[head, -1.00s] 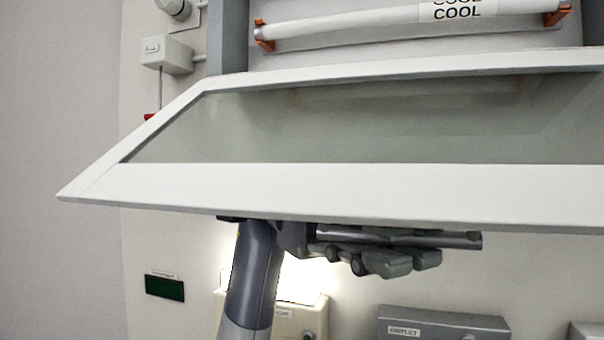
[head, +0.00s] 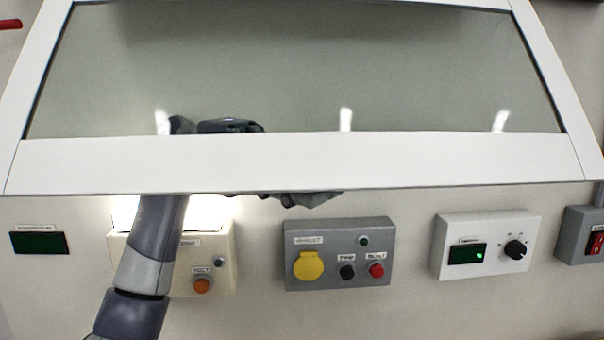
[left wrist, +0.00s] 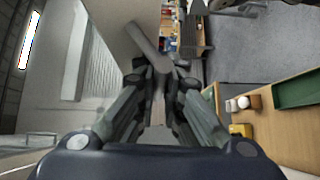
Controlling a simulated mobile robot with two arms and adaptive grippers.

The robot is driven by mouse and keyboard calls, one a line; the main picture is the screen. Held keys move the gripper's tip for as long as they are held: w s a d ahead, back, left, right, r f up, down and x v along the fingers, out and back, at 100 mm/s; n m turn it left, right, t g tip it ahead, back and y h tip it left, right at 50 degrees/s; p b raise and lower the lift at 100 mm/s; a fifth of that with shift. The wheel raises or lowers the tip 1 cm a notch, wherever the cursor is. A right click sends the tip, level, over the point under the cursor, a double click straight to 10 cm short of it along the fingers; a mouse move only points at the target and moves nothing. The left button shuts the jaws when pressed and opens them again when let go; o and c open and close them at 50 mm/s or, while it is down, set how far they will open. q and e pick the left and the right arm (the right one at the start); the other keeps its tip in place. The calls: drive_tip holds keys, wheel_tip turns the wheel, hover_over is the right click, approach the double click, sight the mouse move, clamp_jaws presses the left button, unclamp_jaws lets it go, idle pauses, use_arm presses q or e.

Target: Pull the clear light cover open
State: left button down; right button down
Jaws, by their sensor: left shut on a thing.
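The clear light cover is a see-through panel in a white frame (head: 300,162). In the head view it stands out from the wall, tilted, across the top of the picture. My left gripper (head: 300,198) is at the underside of its front edge, partly hidden behind the frame and partly seen through the panel. In the left wrist view my left gripper (left wrist: 162,80) is shut on a grey bar-like handle (left wrist: 147,38) beside a pale panel. My right gripper is not in view.
Below the cover, the wall carries a cream box (head: 216,268), a grey outlet box (head: 330,277) with a yellow cap, a white dial box (head: 500,265) and a dark green display (head: 39,242). The left wrist view shows a wooden table (left wrist: 285,125) at the right.

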sight(281, 65)
use_arm(q)
drive_tip(key=shift+r, duration=0.15)
drive_tip(key=c, duration=1.7)
unclamp_jaws()
drive_tip(key=shift+w, duration=0.1)
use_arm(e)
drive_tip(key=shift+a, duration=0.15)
use_arm(q)
wheel_tip(281, 65, up, 9)
drive_tip(key=shift+r, duration=0.1)
drive_tip(key=shift+w+a+r, duration=0.1)
drive_tip(key=shift+w+r, duration=0.1)
drive_tip(key=shift+r, duration=0.15)
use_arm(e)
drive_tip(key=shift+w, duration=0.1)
use_arm(q)
drive_tip(key=shift+s, duration=0.1)
